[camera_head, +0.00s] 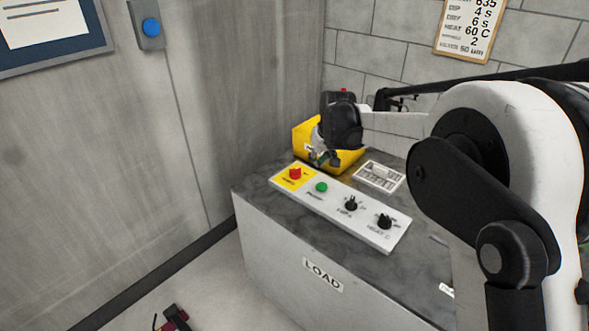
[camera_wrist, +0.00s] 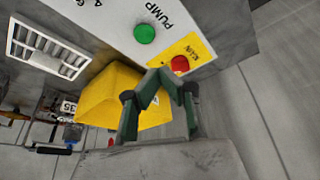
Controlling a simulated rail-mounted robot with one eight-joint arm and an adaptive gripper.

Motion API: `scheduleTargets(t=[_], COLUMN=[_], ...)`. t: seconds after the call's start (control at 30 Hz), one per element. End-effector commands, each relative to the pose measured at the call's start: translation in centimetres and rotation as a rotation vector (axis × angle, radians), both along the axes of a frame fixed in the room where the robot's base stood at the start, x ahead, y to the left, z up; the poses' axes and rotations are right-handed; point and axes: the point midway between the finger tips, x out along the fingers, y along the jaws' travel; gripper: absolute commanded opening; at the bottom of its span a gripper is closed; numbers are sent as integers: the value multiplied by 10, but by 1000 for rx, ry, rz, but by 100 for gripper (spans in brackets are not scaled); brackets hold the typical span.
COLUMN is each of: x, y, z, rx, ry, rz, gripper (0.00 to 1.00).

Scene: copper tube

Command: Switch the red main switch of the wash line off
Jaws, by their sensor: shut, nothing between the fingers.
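The red main switch (camera_head: 295,173) sits on a yellow plate at the left end of the white control panel (camera_head: 340,207). In the wrist view the red switch (camera_wrist: 180,65) shows just beyond my fingertips, on its yellow label plate (camera_wrist: 188,55). My gripper (camera_head: 322,158) is above the counter, behind and a little right of the switch in the head view. In the wrist view my gripper (camera_wrist: 165,75) has its green-grey fingers shut and empty, tips close to the switch. I cannot tell whether they touch it. The switch's setting is too small to read.
A green pump button (camera_wrist: 144,33) sits beside the switch. Two black knobs (camera_head: 351,204) are farther along the panel. A yellow box (camera_head: 348,164) stands behind my gripper, with a white grille (camera_head: 379,176) to its right. A metal wall (camera_head: 255,80) rises at the left.

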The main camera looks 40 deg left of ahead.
Motion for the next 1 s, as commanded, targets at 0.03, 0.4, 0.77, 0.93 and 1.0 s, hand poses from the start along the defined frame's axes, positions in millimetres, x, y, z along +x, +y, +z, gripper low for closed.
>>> scheduleTargets(t=[0.03,0.4,0.77,0.93,1.0], x=[-3,-8,-5,1,4], y=[8,20,25,34,38], z=[-6,-16,-30,-58,-70], rx=[-2,-6,-5,-5,-5], ry=[1,4,4,4,4], rz=[10,27,27,27,27], gripper=[0,0,0,0,0])
